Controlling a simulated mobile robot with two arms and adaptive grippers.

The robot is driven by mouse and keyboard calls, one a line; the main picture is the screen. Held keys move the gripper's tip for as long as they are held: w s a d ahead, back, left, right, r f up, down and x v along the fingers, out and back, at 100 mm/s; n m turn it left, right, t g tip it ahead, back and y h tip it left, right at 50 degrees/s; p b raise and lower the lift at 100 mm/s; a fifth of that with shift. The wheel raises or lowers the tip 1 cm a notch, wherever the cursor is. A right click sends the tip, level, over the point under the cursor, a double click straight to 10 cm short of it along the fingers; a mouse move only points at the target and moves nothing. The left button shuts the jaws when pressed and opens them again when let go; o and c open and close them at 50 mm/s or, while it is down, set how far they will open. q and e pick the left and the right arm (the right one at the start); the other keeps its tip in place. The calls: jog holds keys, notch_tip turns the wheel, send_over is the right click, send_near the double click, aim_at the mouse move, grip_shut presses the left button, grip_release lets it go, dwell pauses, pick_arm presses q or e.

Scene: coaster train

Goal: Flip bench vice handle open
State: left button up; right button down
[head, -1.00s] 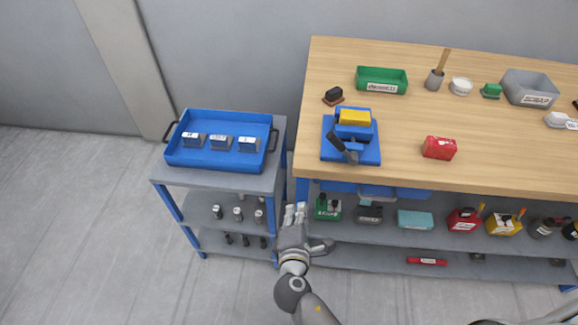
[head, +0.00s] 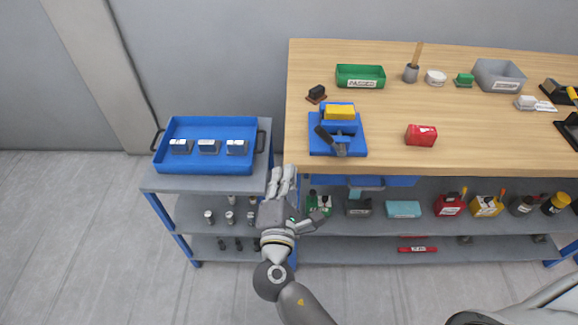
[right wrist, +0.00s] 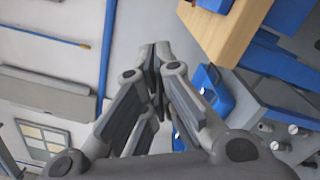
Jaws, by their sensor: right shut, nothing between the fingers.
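The bench vice (head: 352,144) is blue and sits near the front left corner of the wooden workbench. A yellow block (head: 340,112) shows at its top. Its dark handle (head: 327,138) slants across the front left of the vice, with a grey end low at the right. My right gripper (head: 283,178) is in front of the bench's left corner, left of and nearer than the vice, apart from the handle. In the right wrist view its fingers (right wrist: 157,58) come together with nothing between them. My left gripper is not in view.
A blue tray (head: 205,166) with several labelled blocks stands on the cart left of the bench. A red box (head: 421,135) lies right of the vice, and a green bin (head: 360,76) behind it. Between vice and red box the workbench (head: 390,150) is bare.

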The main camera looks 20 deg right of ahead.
aim_at(330, 139)
jog(key=w+d+r+p, duration=0.2)
jog(key=w+d+p, duration=0.2)
jog(key=w+d, duration=0.2)
jog(key=shift+w+p, duration=0.3)
jog(key=shift+w, duration=0.35)
jog(key=shift+d, duration=0.15)
